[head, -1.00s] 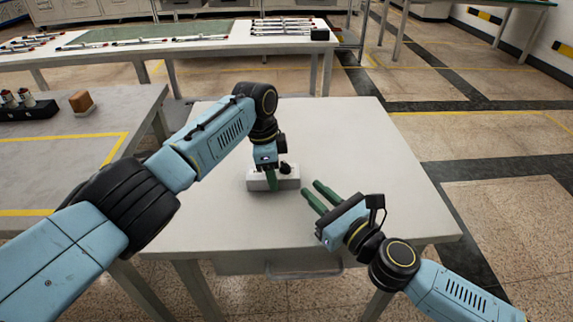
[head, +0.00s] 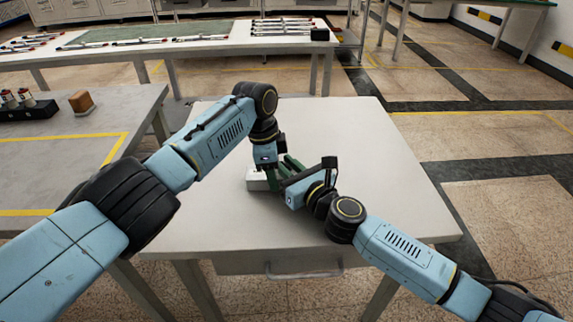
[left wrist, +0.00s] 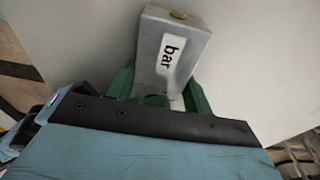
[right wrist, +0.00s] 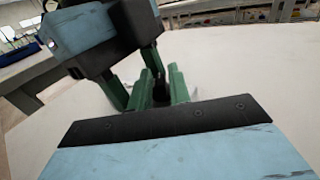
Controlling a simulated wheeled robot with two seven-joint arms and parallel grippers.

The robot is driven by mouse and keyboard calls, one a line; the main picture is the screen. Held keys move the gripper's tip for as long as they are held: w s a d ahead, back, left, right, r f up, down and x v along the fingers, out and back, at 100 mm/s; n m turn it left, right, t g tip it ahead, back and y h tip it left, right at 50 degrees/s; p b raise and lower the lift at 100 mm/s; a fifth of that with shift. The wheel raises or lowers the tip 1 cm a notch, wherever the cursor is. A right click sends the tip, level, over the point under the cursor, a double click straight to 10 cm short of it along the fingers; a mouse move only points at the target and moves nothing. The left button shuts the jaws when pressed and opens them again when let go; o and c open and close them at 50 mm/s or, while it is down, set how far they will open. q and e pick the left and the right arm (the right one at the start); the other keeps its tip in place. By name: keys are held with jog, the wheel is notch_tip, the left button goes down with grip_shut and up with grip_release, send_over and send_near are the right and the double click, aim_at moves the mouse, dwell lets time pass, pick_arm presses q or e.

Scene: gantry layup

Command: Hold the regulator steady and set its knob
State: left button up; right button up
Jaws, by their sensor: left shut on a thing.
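The regulator (head: 256,180) is a small pale grey block on the white table. In the left wrist view the regulator (left wrist: 185,32) shows a white label reading "bar". My left gripper (head: 271,182) is shut on it, with green fingers on either side in the left wrist view (left wrist: 160,96). My right gripper (head: 285,168) is at the regulator's right end, close beside the left fingers. In the right wrist view, a dark knob (right wrist: 160,91) stands between the right gripper's green fingertips (right wrist: 159,80). I cannot tell whether they touch it. Arms and fingers hide the knob in the head view.
The white table (head: 350,130) is clear around the regulator. A grey bench (head: 60,165) at left holds a dark rack (head: 28,110) and a brown block (head: 81,101). A long back table (head: 215,47) carries several thin rods.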

grip_shut()
jog(key=m+t+h, duration=0.1)
jog(key=m+h, duration=0.1)
jog(key=h, duration=0.1)
jog(key=shift+a+m+t+h, duration=0.2)
jog(key=shift+m+t+h, duration=0.1)
jog(key=shift+t, duration=0.1)
jog(key=shift+d+m+t+h, duration=0.1)
jog(key=shift+m+t+h, duration=0.2)
jog(key=shift+m+h, duration=0.95)
jog(key=shift+n+h, duration=0.25)
